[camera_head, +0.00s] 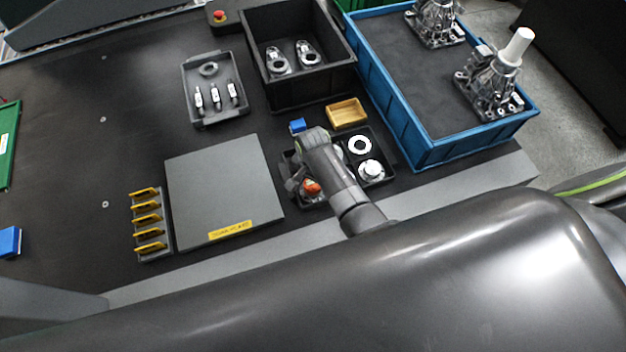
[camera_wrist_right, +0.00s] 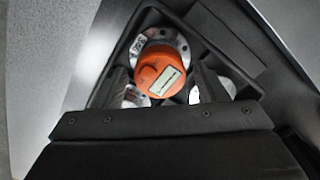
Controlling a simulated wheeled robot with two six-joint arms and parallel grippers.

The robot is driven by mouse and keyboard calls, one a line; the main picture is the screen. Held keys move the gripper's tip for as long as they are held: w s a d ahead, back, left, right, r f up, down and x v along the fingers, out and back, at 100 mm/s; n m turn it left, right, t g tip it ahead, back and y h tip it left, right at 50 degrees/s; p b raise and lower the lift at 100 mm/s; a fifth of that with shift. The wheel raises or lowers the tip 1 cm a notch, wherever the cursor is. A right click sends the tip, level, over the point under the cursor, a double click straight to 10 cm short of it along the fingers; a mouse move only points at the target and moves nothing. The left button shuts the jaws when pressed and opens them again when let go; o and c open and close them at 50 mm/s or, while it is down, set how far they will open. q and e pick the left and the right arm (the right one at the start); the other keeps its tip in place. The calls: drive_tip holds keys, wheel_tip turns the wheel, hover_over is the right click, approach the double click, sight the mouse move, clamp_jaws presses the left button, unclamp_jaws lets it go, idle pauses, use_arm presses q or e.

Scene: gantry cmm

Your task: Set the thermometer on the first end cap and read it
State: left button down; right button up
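The orange thermometer (camera_wrist_right: 160,72) with a pale display sits over a silver flanged end cap (camera_wrist_right: 172,38) in the right wrist view; whether it touches the cap is unclear. My right gripper (camera_wrist_right: 168,84) has its fingers apart on either side of the thermometer, with a gap visible on the right. In the head view the right gripper (camera_head: 298,183) is over the left part of a black compartment tray (camera_head: 383,152), and the thermometer (camera_head: 312,187) shows beside the wrist. More end caps (camera_head: 371,170) lie in the tray's right side. My left gripper is out of view.
A grey plate (camera_head: 222,185) with a yellow label lies left of the tray. A yellow bin (camera_head: 346,112) and small blue block (camera_head: 297,126) lie behind it. A black bin (camera_head: 312,93), blue crate (camera_head: 435,150), grey tray (camera_head: 207,122) and yellow-slotted rack (camera_head: 153,255) stand around.

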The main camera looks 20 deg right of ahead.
drive_tip(key=shift+r, duration=0.35)
wheel_tip(320, 180, up, 12)
drive_tip(key=shift+f, duration=0.15)
idle(0.4)
idle(0.4)
